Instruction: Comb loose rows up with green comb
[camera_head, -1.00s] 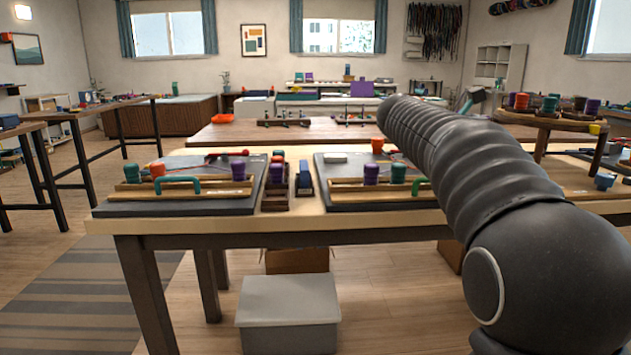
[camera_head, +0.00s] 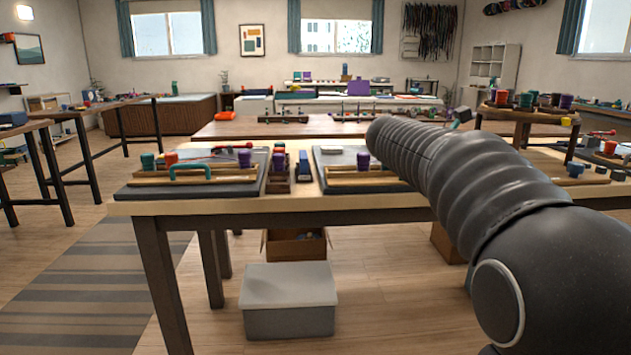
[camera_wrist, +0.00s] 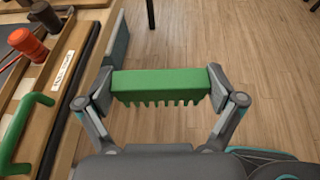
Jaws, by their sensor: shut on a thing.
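My gripper (camera_wrist: 160,88) is shut on the green comb (camera_wrist: 160,82) in the wrist view. The comb lies crosswise between the two fingers, with its teeth toward the bottom of the picture and wooden floor beyond it. Left of it is a braiding board (camera_wrist: 62,75) with a wooden bar, a green handle (camera_wrist: 22,130), an orange-red spool (camera_wrist: 27,43) and a dark brown spool (camera_wrist: 45,15). The comb is apart from the board. In the head view my arm hides the gripper, the comb and part of the right-hand board (camera_head: 335,185). No cord rows can be made out.
Small trays of spools (camera_head: 280,180) stand between the boards. A lidded grey box (camera_head: 290,295) and a cardboard box (camera_head: 295,245) are on the floor below.

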